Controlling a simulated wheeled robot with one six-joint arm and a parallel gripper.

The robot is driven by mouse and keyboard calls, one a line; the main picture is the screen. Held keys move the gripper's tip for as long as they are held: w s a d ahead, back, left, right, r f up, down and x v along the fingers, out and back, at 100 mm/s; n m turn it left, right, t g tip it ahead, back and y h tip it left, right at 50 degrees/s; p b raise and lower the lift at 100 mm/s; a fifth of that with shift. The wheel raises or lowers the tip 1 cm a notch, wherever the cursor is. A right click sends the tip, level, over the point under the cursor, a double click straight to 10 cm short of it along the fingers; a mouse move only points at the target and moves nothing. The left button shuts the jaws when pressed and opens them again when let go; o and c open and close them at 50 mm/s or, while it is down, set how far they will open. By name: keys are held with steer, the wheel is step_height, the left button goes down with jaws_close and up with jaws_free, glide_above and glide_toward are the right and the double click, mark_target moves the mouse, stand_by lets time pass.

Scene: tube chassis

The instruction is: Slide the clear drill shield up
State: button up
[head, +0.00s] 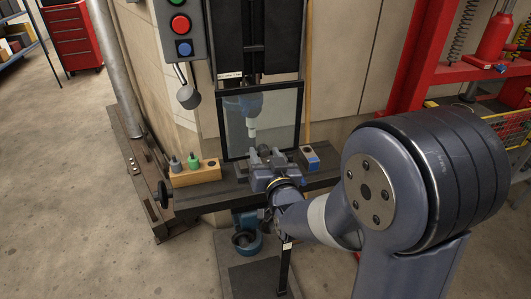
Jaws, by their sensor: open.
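The clear drill shield (283,118) is a see-through panel in a thin black frame, upright in front of the drill press in the head view. The drill head and pale chuck (252,126) show through it. My gripper (265,153) is open, just in front of the shield's lower edge, above the dark work table (215,197). I cannot tell whether its fingers touch the frame. My gripper and wrist hide part of the table and possibly the bottom of the frame.
A control box (180,28) with buttons hangs upper left. A red rack (420,60) is at right. Floor at left is open.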

steer(key=shift+w, duration=0.2)
jaws_close()
stand_by(0.5)
